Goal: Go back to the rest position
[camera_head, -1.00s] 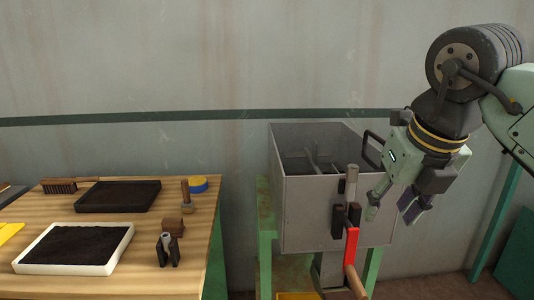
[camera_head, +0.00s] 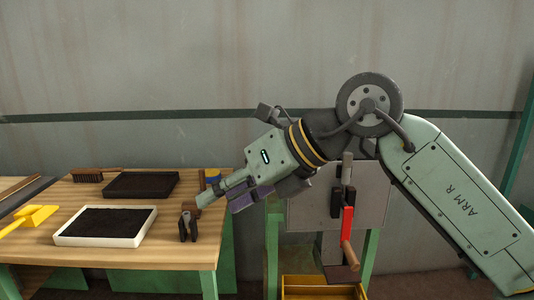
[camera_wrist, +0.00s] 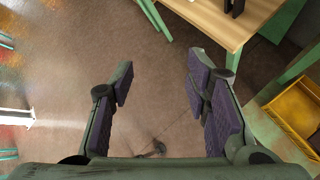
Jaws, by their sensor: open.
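My gripper (camera_head: 219,203) reaches in from the right in the head view. It points left and a little down, in front of the right end of the wooden table (camera_head: 150,254). Its fingers are apart and nothing is between them. In the wrist view the two purple-padded fingers (camera_wrist: 160,75) are spread wide over bare brown floor (camera_wrist: 150,60).
A white-framed tray (camera_head: 68,241), a dark tray (camera_head: 140,194), a brush (camera_head: 97,175) and a yellow tool (camera_head: 30,217) are on the table. A red lever (camera_head: 347,225) is at the bin's front. A yellow crate (camera_head: 320,292) is below; it also shows in the wrist view (camera_wrist: 292,112).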

